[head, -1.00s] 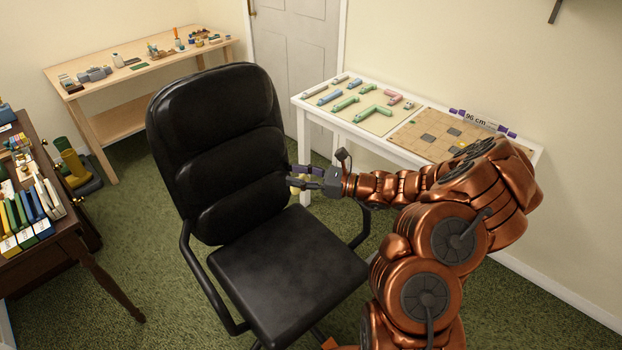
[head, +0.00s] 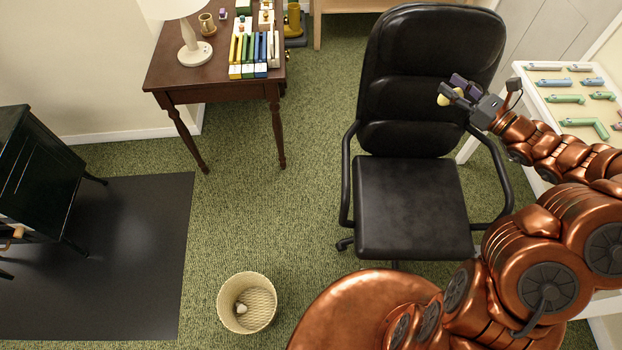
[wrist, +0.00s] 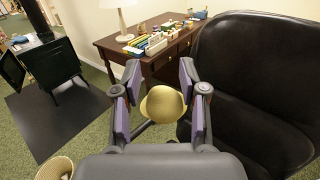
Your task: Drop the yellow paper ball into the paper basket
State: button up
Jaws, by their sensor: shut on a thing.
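My gripper (head: 459,93) is shut on the yellow paper ball (head: 444,99), in front of the black chair's backrest in the head view. In the wrist view the ball (wrist: 162,104) sits between the two purple-padded fingers. The paper basket (head: 247,303), a pale woven bin, stands upright on the green carpet at the lower middle of the head view, well to the left of and below my gripper. A small whitish thing lies inside it. Part of the basket's rim shows at the lower left of the wrist view (wrist: 55,167).
A dark wooden desk (head: 165,72) with a lamp and books is at the back. A black stove (head: 35,175) stands on a dark mat (head: 135,265) at left. Carpet around the basket is clear.

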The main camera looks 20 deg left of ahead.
aim_at(251, 298)
jog(key=u, duration=1.9)
jog(key=k, duration=0.45)
jog(key=u, duration=1.3)
